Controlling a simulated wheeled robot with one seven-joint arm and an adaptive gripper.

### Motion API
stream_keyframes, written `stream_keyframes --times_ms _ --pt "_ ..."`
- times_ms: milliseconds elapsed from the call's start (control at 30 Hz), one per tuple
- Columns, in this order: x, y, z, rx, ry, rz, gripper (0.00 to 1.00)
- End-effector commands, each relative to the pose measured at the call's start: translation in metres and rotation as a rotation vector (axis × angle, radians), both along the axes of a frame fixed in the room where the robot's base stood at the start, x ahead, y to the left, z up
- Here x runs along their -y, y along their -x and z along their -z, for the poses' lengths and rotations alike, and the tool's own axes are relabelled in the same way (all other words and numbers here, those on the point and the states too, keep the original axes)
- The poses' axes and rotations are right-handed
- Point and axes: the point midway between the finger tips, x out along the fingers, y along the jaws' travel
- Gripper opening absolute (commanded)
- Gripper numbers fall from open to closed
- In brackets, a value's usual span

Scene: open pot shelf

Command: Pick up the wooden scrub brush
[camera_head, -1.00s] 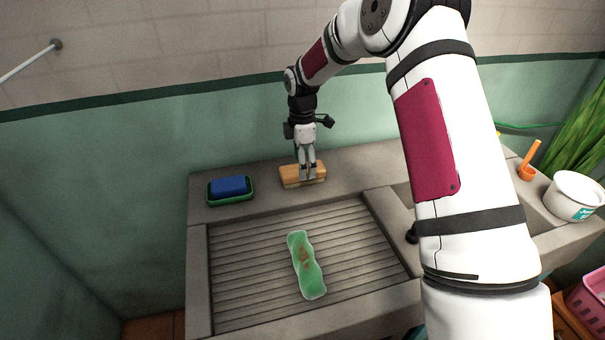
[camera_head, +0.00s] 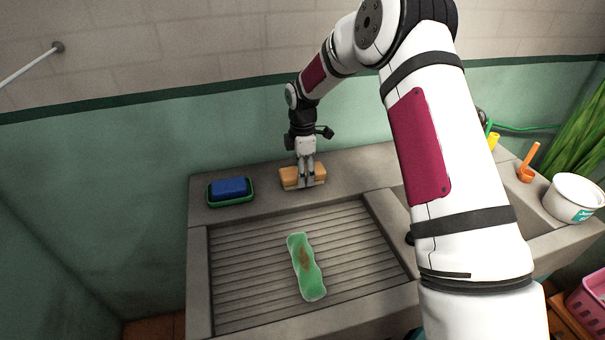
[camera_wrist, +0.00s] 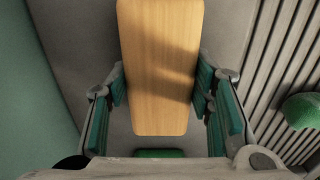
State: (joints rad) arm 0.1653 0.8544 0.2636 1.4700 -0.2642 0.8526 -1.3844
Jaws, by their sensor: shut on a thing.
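The wooden scrub brush (camera_head: 289,178) is a light wooden block at the back ledge of the grey stone sink. In the wrist view the brush (camera_wrist: 160,65) lies lengthwise between the two fingers, its smooth wooden top facing the camera. My gripper (camera_head: 306,184) points down over the brush and is shut on its sides. In the wrist view my gripper (camera_wrist: 162,95) shows a green-padded finger on each side of the wood. The bristles are hidden. I cannot tell whether the brush is clear of the ledge.
A blue sponge (camera_head: 230,187) sits in a green dish (camera_head: 231,202) left of the brush. A green stained cloth-like item (camera_head: 306,267) lies on the ribbed washboard (camera_head: 355,262). A white tub (camera_head: 572,198) and an orange scoop (camera_head: 527,170) stand at right. The wall is close behind.

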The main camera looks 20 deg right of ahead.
Motion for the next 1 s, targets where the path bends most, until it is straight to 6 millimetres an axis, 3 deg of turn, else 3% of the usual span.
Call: stream_keyframes --times_ms 167,367,1000 --pt "0.000 -0.001 -0.010 0.003 0.000 0.000 0.17" --pt "0.000 -0.002 -0.036 0.005 0.000 -0.001 0.17" --pt "0.022 0.133 -0.048 0.001 0.001 0.001 0.17"
